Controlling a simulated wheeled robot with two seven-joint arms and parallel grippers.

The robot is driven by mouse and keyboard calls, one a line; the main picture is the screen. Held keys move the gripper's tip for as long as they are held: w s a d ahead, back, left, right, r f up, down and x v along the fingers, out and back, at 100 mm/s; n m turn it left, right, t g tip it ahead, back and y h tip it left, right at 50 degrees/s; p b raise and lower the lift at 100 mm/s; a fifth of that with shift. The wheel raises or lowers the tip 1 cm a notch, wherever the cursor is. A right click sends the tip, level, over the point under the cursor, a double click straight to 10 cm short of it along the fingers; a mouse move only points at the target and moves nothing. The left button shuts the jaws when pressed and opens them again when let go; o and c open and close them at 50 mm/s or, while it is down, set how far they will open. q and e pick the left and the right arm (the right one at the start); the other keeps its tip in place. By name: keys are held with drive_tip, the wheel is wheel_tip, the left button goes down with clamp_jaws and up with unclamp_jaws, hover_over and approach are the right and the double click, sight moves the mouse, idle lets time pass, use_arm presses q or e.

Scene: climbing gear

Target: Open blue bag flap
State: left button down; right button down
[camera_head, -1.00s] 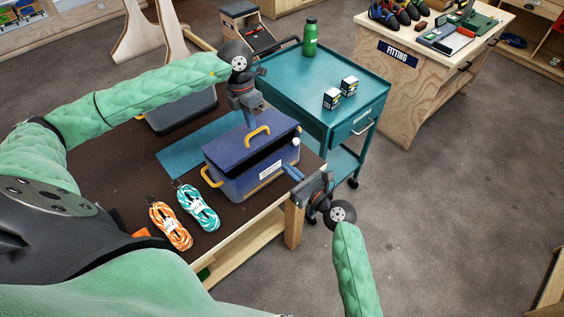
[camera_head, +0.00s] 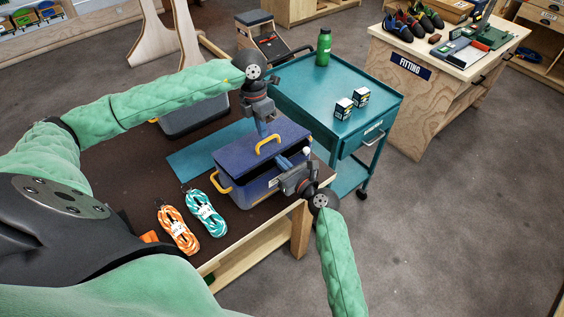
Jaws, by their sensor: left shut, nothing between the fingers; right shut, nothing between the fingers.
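The blue bag (camera_head: 240,185) is box-shaped and stands on the dark table top. Its blue flap (camera_head: 238,154) carries a yellow handle (camera_head: 268,143), and a dark gap shows under its front edge. My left gripper (camera_head: 264,134) is shut and points down at the flap, close to the yellow handle; I cannot tell whether it touches. My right gripper (camera_head: 280,165) is shut at the bag's front right, its fingers near the gap under the flap. It hides part of the bag's front and label.
An orange rope (camera_head: 178,230) and a teal rope (camera_head: 205,213) lie left of the bag. A teal cart (camera_head: 310,85) with a green bottle (camera_head: 324,47) and two small boxes (camera_head: 352,103) stands behind. A grey bin (camera_head: 188,117) is at the back left.

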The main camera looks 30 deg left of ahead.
drive_tip(key=shift+w+a+r, duration=0.1)
drive_tip(key=shift+a+r, duration=0.05)
drive_tip(key=shift+r, duration=0.8)
use_arm(q)
drive_tip(key=c, duration=1.6)
unclamp_jaws()
use_arm(e)
drive_tip(key=shift+r, duration=0.1)
use_arm(q)
drive_tip(key=shift+o, duration=0.5)
